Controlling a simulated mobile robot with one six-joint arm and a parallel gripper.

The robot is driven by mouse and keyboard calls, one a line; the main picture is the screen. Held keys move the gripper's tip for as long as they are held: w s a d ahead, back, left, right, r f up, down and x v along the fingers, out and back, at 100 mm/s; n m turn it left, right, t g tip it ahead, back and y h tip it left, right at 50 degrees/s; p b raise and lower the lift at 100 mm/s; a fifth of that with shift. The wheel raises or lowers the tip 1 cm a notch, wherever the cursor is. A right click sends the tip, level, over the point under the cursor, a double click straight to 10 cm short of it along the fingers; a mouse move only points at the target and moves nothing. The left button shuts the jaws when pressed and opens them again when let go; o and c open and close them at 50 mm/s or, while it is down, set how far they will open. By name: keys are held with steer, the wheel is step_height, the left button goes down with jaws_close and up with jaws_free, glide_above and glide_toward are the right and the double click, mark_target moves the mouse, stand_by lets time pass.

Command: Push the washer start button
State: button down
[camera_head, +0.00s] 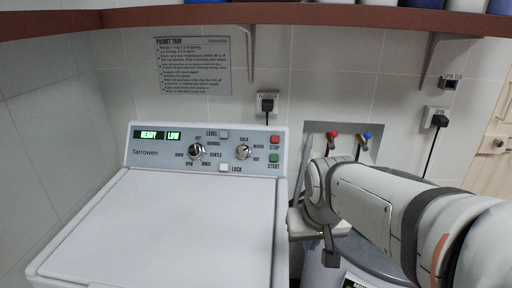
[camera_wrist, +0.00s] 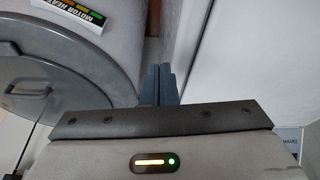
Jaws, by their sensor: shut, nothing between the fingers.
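The white washer (camera_head: 160,225) stands at left centre in the head view with its lid shut. Its rear panel has a green start button (camera_head: 274,158) at the right end, below a red stop button (camera_head: 275,142). The display (camera_head: 158,135) reads READY and LOW. My gripper (camera_head: 331,259) is to the right of the washer and lower than the panel, pointing down, apart from the start button. In the wrist view its dark fingers (camera_wrist: 158,84) are together and empty. The start button is not visible in the wrist view.
A grey round lid (camera_wrist: 35,85) on a drum lies left of my fingers in the wrist view. A red-brown shelf (camera_head: 300,15) crosses above. Red and blue taps (camera_head: 350,136) sit in a wall recess behind my arm. Space above the washer lid is clear.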

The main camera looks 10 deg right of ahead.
steer(key=w+a+r+m+t, duration=0.1)
steer(key=w+r+t, duration=0.1)
steer(key=w, duration=1.5)
steer(key=w+a+r+m+t+h+b, duration=0.1)
steer(key=w+r, duration=0.3)
steer(key=w, duration=1.3)
steer(key=shift+w+t, duration=0.4)
steer(key=shift+t, duration=0.2)
steer(key=p, duration=0.1)
glide_toward(275, 158)
steer(key=x, duration=0.5)
steer(key=shift+s+a+f, duration=0.1)
steer(key=shift+s+f, duration=0.05)
steer(key=shift+w+f, duration=0.5)
steer(key=shift+w, duration=0.15)
